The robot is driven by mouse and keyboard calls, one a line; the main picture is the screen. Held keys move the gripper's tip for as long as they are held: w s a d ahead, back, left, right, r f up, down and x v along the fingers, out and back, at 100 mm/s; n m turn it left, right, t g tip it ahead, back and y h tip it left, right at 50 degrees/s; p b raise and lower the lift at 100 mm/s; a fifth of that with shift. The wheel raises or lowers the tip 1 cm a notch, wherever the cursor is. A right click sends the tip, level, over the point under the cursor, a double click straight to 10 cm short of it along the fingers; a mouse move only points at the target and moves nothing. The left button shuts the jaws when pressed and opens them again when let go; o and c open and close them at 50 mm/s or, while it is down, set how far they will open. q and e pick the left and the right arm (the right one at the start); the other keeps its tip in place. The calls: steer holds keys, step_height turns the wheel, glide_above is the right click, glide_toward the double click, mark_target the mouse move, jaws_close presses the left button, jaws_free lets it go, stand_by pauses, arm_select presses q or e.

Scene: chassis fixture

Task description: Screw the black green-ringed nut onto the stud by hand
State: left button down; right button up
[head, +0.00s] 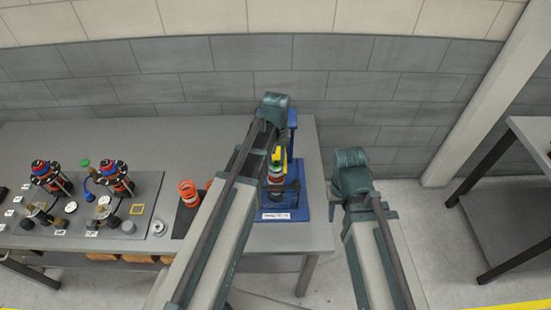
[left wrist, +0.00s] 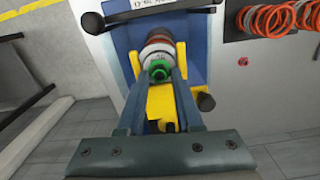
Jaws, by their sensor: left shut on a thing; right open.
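The nut with its green ring (left wrist: 159,67) sits between the fingertips of my left gripper (left wrist: 158,78) in the left wrist view; the gripper is shut on it. The nut is at the end of a red, grey and dark coil-over stack (left wrist: 158,45) on the blue fixture (left wrist: 198,60). The stud is hidden, so I cannot tell how far the nut is on it. In the head view, the stack (head: 276,174) stands on the fixture (head: 296,210), partly behind my left arm. My right gripper (head: 335,197) is right of the fixture, apart from it, open, its fingers mostly hidden.
A yellow bracket (left wrist: 160,102) is close around the left fingers, with a black knob (left wrist: 206,102) beside it. Orange springs (head: 187,190) and several dark assemblies (head: 117,178) lie left on the grey table (head: 230,135). Another table (head: 535,130) stands far right.

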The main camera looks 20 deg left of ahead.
arm_select(q)
steer(key=shift+s+m, duration=0.1)
steer(key=shift+m, duration=0.2)
steer(key=c, duration=0.5)
jaws_free()
steer(key=shift+r, duration=0.1)
step_height(320, 180, up, 2)
steer(key=p, duration=0.2)
steer(key=shift+r+p, duration=0.2)
steer(key=shift+p, duration=0.15)
steer(key=shift+f, duration=0.1)
